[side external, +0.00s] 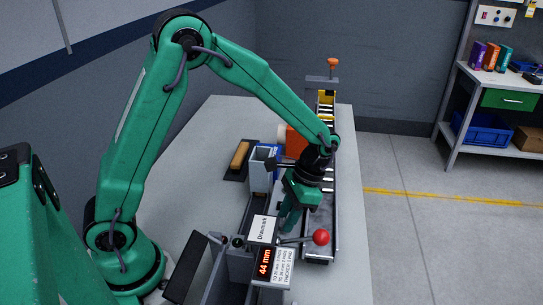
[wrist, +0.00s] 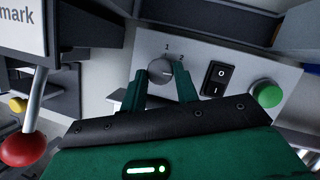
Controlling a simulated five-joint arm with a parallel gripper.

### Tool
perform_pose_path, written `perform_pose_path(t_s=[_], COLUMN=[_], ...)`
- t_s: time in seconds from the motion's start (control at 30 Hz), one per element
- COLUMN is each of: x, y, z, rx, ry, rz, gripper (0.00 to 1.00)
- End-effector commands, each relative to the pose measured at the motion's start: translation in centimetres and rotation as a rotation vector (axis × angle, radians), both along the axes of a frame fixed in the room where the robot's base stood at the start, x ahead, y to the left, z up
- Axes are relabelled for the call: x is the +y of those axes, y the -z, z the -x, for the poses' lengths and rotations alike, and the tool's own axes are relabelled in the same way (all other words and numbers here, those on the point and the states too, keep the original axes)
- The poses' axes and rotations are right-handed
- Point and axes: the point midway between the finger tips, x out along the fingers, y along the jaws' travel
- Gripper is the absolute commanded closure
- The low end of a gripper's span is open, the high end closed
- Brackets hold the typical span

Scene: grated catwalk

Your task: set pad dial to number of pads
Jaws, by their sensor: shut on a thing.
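The pad dial (wrist: 160,70) is a grey round knob on a light panel (wrist: 215,62). The marks 1 and 2 show above it and to its upper right; any further mark is hidden. A faint line on the knob points roughly right, but its exact setting is unclear. My gripper (wrist: 160,76) has its green fingers on both sides of the knob, shut on it. In the side external view my gripper (side external: 290,218) reaches down at the machine and hides the dial. A red display (side external: 264,263) reads 44 mm. A small card (side external: 283,265) lists pads by thickness, its last line seemingly "thicker: 3 pads".
A black rocker switch (wrist: 216,79) and a green button (wrist: 265,94) sit right of the dial. A red ball lever (side external: 321,237) stands close in front of my gripper. An orange block (side external: 296,141) and roller track lie behind. The left table top is mostly clear.

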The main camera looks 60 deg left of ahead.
Motion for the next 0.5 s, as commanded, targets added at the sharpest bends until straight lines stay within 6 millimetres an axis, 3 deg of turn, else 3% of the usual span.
perform_pose_path(t_s=[0.5], x=[-0.4], y=[0.08], z=[0.09], rx=[0.0], ry=[0.035], rz=[0.009], gripper=[0.92])
